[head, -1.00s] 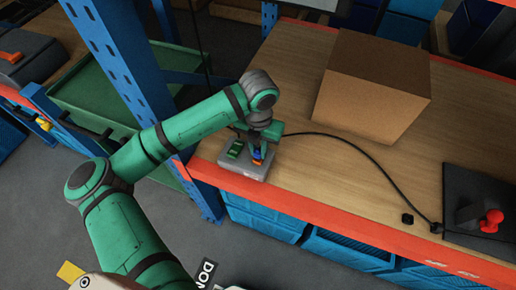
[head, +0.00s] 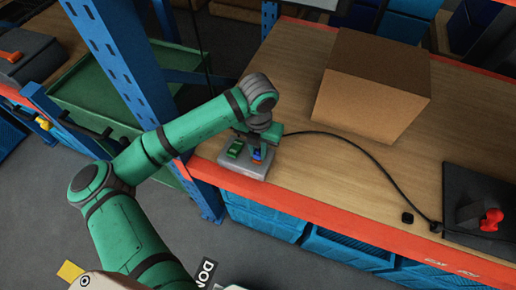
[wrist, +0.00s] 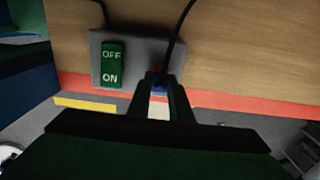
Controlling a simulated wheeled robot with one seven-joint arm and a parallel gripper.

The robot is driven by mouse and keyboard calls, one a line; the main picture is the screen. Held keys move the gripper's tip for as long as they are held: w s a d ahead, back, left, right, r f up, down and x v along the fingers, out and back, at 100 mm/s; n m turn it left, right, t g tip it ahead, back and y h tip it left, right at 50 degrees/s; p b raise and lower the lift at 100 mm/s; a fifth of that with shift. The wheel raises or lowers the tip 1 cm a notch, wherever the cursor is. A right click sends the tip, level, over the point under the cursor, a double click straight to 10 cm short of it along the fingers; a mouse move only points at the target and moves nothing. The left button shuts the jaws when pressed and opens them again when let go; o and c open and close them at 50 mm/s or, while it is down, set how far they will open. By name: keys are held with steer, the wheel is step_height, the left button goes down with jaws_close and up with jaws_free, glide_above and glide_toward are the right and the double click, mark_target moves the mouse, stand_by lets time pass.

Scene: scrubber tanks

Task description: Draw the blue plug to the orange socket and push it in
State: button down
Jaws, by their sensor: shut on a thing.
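My gripper (wrist: 164,98) is shut on the blue plug (wrist: 159,87), which shows as a small blue patch between the fingers. In the head view the blue plug (head: 257,153) is at the grey box (head: 243,168), near its right side. A little orange of the socket (head: 256,159) shows right below the plug. The fingers and wrist hide most of plug and socket, so I cannot tell how deep the plug sits. A black cable (wrist: 176,38) runs up from the plug. A green OFF/ON switch (wrist: 111,63) is left of the plug on the box.
The cable (head: 372,160) arcs across the wooden bench to a black plate (head: 480,190) with a red knob (head: 490,219). A large cardboard box (head: 372,88) stands behind the cable. A blue upright (head: 125,70) rises left of my arm. The bench middle is clear.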

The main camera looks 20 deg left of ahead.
steer(key=shift+f, duration=0.35)
steer(key=c, duration=1.5)
jaws_free()
steer(key=shift+c, duration=0.2)
steer(key=shift+o, duration=0.7)
steer(key=o, duration=0.4)
steer(key=shift+c, duration=0.2)
steer(key=shift+r, duration=0.1)
steer(key=shift+r, duration=4.2)
